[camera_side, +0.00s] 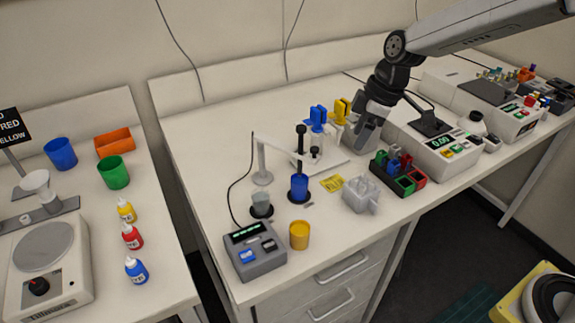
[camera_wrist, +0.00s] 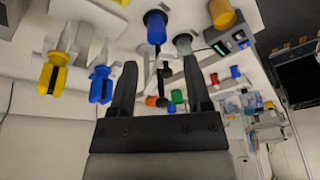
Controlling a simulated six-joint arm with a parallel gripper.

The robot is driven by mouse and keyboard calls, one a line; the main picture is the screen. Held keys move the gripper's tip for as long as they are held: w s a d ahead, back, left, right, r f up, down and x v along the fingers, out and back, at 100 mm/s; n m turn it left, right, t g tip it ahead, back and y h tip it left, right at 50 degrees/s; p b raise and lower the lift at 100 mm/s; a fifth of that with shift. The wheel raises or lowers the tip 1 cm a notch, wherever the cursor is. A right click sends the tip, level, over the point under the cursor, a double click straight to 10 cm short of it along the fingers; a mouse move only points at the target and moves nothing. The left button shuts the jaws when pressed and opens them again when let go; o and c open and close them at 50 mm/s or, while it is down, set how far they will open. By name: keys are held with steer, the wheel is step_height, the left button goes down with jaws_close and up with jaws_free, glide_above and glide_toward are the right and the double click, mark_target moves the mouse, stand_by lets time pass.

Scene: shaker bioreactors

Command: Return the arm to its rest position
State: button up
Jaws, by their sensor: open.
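My gripper (camera_side: 368,132) hangs over the bench, in front of the back ledge, just right of the blue and yellow pipette-like tools. In the wrist view my gripper (camera_wrist: 162,88) is open, its two dark fingers spread with nothing between them. The blue-handled tool (camera_side: 318,116) and the yellow-handled tool (camera_side: 341,110) stand at a white stand left of my gripper. In the wrist view the yellow tool (camera_wrist: 53,74) and blue tool (camera_wrist: 101,84) appear left of the fingers.
A white instrument with a display (camera_side: 440,142) stands close right of my gripper.

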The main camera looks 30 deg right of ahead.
steer(key=s+d+f+m+h, duration=0.1)
steer(key=s+d+f+m, duration=0.1)
steer(key=s, duration=0.3)
steer(key=s+d+f+m+h, duration=0.1)
steer(key=s+d+f+m, duration=0.1)
steer(key=s+f+m, duration=0.1)
steer(key=s+d+f+m+t, duration=0.1)
steer(key=s+d+f+m, duration=0.2)
steer(key=s+m, duration=0.2)
steer(key=shift+s+h, duration=0.4)
steer(key=shift+s, duration=0.75)
